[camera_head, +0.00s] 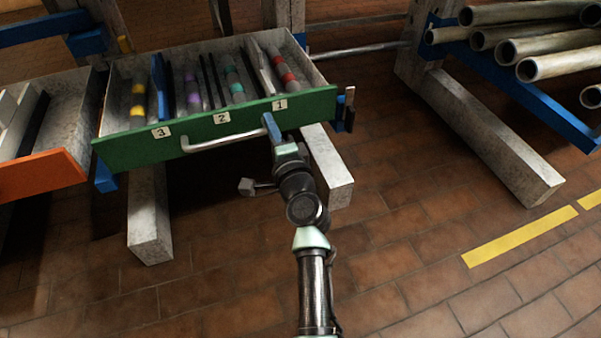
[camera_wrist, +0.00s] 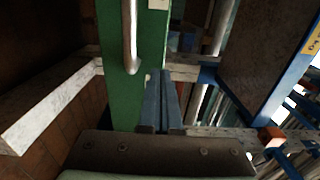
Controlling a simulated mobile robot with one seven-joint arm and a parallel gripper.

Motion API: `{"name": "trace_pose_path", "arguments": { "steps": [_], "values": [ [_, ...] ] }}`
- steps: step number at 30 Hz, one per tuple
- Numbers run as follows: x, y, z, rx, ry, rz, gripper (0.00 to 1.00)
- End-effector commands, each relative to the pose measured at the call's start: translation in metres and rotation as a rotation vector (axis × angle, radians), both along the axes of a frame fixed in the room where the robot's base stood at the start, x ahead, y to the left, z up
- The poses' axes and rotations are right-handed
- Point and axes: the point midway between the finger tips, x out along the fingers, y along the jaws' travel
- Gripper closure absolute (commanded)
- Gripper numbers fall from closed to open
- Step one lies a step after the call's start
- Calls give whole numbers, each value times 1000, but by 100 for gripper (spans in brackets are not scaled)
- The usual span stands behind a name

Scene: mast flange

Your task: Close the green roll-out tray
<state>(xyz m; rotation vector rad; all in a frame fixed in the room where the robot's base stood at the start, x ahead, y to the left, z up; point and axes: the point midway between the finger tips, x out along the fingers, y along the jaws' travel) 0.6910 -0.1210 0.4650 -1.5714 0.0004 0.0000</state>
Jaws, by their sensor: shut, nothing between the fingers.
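The green roll-out tray (camera_head: 250,115) is pulled out, its compartments visible from above. They hold bars with yellow, purple, teal and red bands. Its front carries labels 3, 2 and 1 and a pale bar handle (camera_head: 222,140). The green front (camera_wrist: 115,95) and handle (camera_wrist: 130,40) also show in the wrist view. My gripper (camera_head: 270,124) is shut and empty, at the green front near label 1, by the handle's right end. In the wrist view its blue fingers (camera_wrist: 161,100) lie together beside the green front. I cannot tell whether they touch it.
An orange-fronted tray (camera_head: 42,176) is also out at the left. Grey rack feet (camera_head: 150,215) stand on the brick floor below. At the right, a blue-and-grey rack holds several pipes (camera_head: 540,65). Floor with a yellow line (camera_head: 520,237) is clear at the lower right.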

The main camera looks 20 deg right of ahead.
Motion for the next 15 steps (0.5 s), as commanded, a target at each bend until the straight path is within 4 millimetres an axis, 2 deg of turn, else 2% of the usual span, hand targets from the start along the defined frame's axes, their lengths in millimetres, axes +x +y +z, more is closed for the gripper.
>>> {"name": "trace_pose_path", "arguments": {
  "steps": [1,9,15],
  "values": [
    [-12,0,2,1,3,0,100],
    [-64,-1,1,2,3,-1,100],
    [-90,-1,0,2,2,0,100]
  ]
}}
